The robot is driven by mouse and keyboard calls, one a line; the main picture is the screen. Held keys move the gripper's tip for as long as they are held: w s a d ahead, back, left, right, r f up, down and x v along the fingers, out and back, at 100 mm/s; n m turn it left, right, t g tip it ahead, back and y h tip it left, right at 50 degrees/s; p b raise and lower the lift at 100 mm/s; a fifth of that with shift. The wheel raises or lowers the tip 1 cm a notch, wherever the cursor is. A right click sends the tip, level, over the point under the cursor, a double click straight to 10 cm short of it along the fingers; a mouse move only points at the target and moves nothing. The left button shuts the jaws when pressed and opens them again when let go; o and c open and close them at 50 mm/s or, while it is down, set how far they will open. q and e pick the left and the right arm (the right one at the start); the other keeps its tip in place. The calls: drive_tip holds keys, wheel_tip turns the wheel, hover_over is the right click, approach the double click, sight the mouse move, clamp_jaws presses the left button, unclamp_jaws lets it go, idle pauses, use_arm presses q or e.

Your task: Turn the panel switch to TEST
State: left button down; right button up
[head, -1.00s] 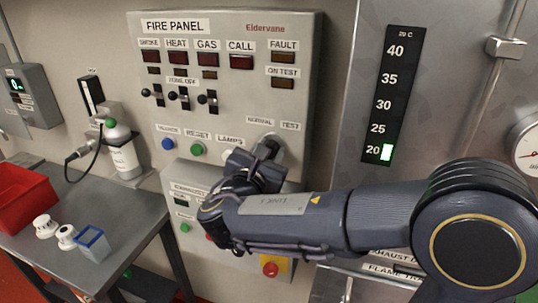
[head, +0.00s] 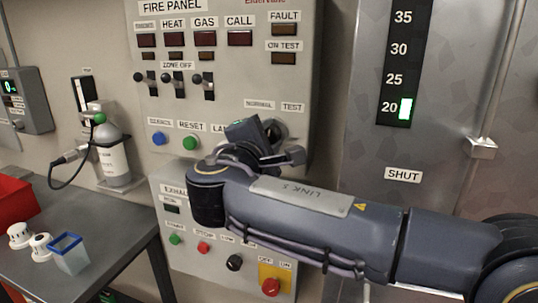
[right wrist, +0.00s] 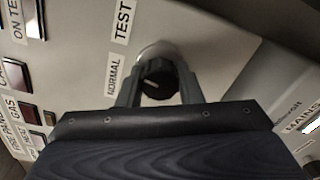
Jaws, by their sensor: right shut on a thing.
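The fire panel (head: 225,100) stands upright on the wall, with NORMAL (head: 259,104) and TEST (head: 292,107) labels above its switch. In the right wrist view the switch is a black ridged knob (right wrist: 158,80) on a pale round base, with a light mark on its face. I cannot tell which label the mark points at. My right gripper (right wrist: 160,88) has one finger on each side of the knob and is shut on it. In the head view my right gripper (head: 268,138) is at the switch and largely hides the knob. My left gripper is out of view.
Toggle switches (head: 175,82) and blue and green buttons sit left on the panel. Below is a control box with a red knob on a yellow plate (head: 271,280). A steel cabinet (head: 370,150) stands right. A table (head: 110,235) holds a blue-rimmed container (head: 72,255).

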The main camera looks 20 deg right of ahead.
drive_tip(key=m+b, duration=0.1)
drive_tip(key=b, duration=0.1)
drive_tip(key=m+b, duration=0.1)
drive_tip(key=m, duration=0.1)
drive_tip(key=shift+f+m+b, duration=0.3)
drive_tip(key=shift+b, duration=0.05)
drive_tip(key=shift+r+m+b, duration=0.2)
drive_tip(key=shift+m+b, duration=1.2)
drive_tip(key=shift+m, duration=0.2)
drive_tip(key=o, duration=1)
drive_tip(key=shift+c, duration=0.2)
drive_tip(key=shift+r, duration=0.1)
drive_tip(key=v, duration=0.8)
